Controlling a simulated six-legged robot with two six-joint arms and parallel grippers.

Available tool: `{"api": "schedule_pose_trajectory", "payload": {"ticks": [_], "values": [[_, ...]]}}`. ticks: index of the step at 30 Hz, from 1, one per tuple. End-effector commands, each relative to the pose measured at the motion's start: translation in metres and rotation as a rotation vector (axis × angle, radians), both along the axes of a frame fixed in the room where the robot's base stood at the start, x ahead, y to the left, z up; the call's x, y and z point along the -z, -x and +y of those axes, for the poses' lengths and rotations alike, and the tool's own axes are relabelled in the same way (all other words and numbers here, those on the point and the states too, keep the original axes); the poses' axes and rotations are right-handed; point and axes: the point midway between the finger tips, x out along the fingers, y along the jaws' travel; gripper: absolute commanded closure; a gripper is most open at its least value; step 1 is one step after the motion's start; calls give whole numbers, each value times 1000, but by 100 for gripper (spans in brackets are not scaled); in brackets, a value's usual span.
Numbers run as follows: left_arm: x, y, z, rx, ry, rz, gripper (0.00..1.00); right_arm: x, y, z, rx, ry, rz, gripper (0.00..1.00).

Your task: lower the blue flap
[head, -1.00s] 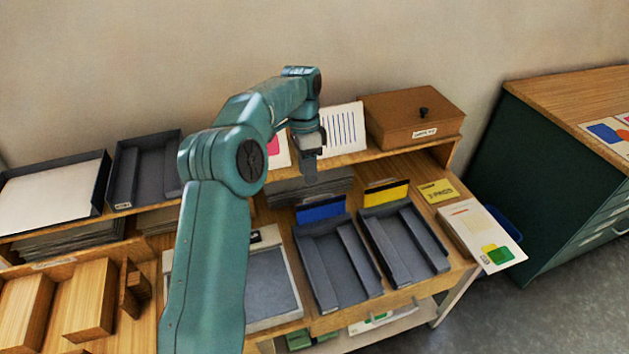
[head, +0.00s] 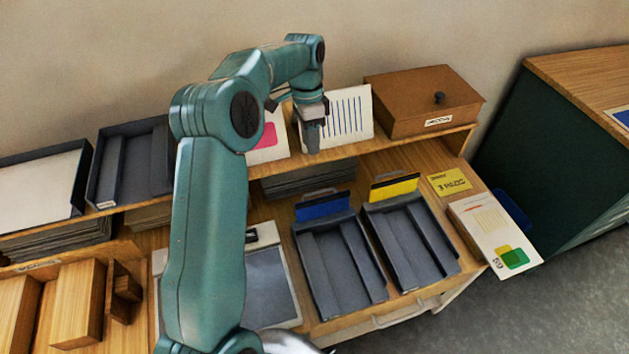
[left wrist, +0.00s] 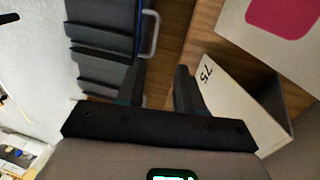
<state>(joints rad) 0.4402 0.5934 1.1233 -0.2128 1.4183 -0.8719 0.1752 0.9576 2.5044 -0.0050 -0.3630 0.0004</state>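The blue flap (head: 323,207) stands raised at the back end of the left dark grey tray (head: 338,262), with a thin metal handle on its top edge. In the left wrist view its blue edge (left wrist: 138,35) and metal handle (left wrist: 150,35) show at the top, left of centre. My left gripper (head: 312,148) points down above and behind the flap, in front of the striped card, and does not touch the flap. In the left wrist view its two dark fingers (left wrist: 158,92) stand apart with nothing between them. My right gripper is not in view.
A yellow flap (head: 394,187) stands on the right tray (head: 410,245). Behind are an upright striped card (head: 347,112), a pink-marked card (head: 266,142) and a brown lidded box (head: 420,105) on the raised shelf. Stacked grey sheets (head: 308,180) lie under the shelf.

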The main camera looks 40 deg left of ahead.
Motion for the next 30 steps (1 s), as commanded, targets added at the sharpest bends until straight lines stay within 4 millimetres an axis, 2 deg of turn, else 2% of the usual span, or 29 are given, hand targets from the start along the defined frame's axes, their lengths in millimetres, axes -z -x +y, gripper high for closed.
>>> {"api": "schedule_pose_trajectory", "payload": {"ticks": [9,15,21,30], "values": [[73,9,-15,1,3,5,64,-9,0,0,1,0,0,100],[114,11,-22,1,3,3,64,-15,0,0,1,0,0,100],[136,11,-23,0,0,1,64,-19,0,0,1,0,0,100],[141,10,-23,0,0,-1,64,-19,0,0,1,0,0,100]]}}
